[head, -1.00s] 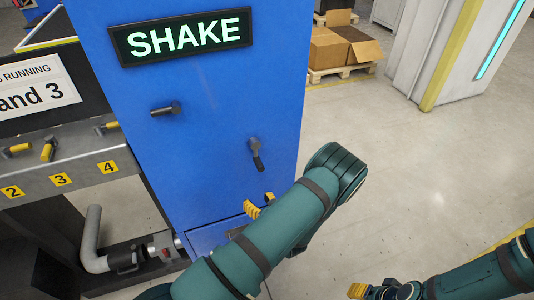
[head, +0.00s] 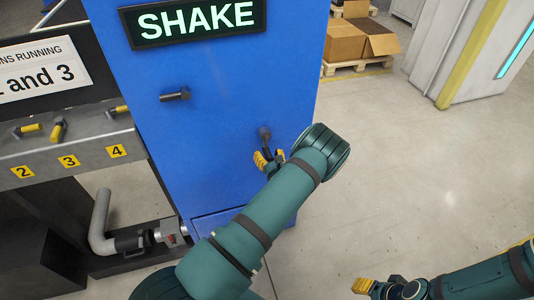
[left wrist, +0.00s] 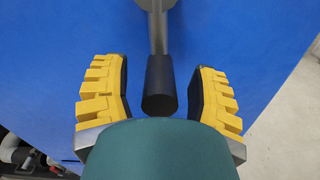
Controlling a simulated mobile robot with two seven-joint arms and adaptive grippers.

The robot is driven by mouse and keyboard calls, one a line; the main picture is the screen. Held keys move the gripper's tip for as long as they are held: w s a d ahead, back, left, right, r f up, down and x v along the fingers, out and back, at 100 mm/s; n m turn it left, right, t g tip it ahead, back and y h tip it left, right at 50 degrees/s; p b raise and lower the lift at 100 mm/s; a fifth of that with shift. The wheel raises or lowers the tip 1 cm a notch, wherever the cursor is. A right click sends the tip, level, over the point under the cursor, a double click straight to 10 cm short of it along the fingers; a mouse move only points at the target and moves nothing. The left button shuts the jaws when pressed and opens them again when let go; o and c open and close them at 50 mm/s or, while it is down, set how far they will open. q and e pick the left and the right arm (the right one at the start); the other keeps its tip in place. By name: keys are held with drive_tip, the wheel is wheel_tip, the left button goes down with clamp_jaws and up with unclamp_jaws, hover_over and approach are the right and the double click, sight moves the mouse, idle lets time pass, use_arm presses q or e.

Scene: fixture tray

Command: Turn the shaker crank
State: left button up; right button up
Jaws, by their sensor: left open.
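The shaker crank (head: 264,134) is on the blue cabinet front (head: 220,120), below and right of the lit SHAKE sign (head: 193,20). Its arm hangs down, and its lower part is hidden by my gripper in the head view. My left gripper (head: 268,160) is open at the crank's lower end. In the left wrist view the black crank grip (left wrist: 159,84) lies between the two yellow fingers, with a gap on each side. My right gripper (head: 364,286) shows at the bottom right, away from the cabinet; its jaw opening is unclear.
A dark peg handle (head: 175,95) sticks out of the cabinet left of the crank. A rack (head: 70,145) with yellow-tipped handles and numbered labels stands at left, above a grey pipe (head: 100,225). Cardboard boxes (head: 345,42) lie on a pallet behind. Floor at right is clear.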

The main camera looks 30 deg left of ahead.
use_arm(q)
drive_tip(key=shift+w+a, duration=0.5)
drive_tip(key=shift+a, duration=0.05)
drive_tip(key=shift+c, duration=0.4)
clamp_jaws()
